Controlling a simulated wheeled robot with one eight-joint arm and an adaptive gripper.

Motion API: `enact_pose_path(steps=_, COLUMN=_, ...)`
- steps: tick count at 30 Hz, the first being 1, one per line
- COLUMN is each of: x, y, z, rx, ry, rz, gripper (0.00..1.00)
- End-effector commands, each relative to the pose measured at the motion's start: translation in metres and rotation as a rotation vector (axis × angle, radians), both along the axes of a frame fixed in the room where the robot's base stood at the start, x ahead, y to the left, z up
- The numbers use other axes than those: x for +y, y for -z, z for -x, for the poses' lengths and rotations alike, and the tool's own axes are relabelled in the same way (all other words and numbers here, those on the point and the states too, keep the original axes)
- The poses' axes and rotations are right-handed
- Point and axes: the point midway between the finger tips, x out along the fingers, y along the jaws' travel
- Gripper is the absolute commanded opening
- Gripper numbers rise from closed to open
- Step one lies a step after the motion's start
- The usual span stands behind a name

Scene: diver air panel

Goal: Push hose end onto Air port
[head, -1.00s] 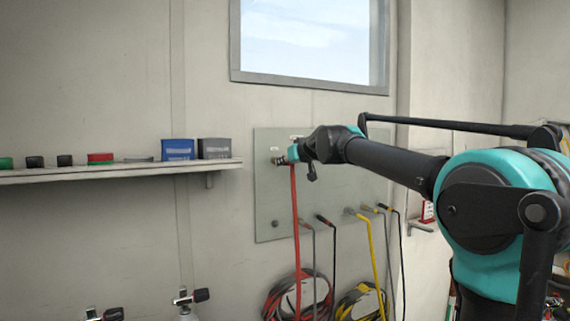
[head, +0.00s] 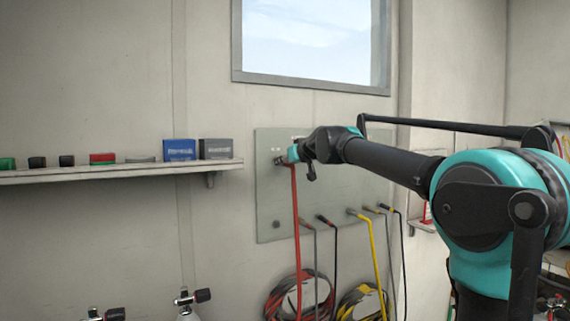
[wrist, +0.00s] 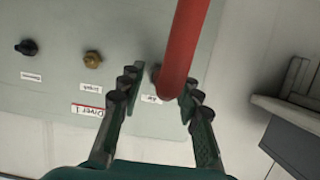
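The grey panel (head: 330,190) is on the wall below the window. A red hose (head: 296,220) hangs down from its upper left part. The hose end (head: 281,161) is at the panel face, by the upper left port, partly hidden by my gripper (head: 293,154). In the wrist view my gripper (wrist: 160,88) has its fingers spread on either side of the red hose (wrist: 183,45), with a gap on the left. The Air label (wrist: 150,99) shows upside down between the fingers. The hose hides the Air port, so how far the end is seated cannot be told.
A brass port (wrist: 92,59) and a black port (wrist: 27,47) sit beside it in the wrist view. A shelf (head: 120,173) with small boxes is to the left. Yellow (head: 372,240) and dark hoses hang at the panel's lower right. Coiled hoses hang below.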

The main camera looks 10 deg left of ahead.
Motion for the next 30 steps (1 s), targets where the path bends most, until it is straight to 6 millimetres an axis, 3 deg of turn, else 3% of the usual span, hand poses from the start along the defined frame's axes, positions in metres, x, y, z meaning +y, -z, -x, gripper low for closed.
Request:
enact_pose_path(steps=14, x=-0.007, y=-0.003, z=0.009, rx=0.0, ry=0.0, rz=0.001, gripper=0.42)
enact_pose_path(steps=30, x=-0.057, y=-0.033, z=0.084, rx=0.001, ry=0.001, rz=0.001, gripper=0.42)
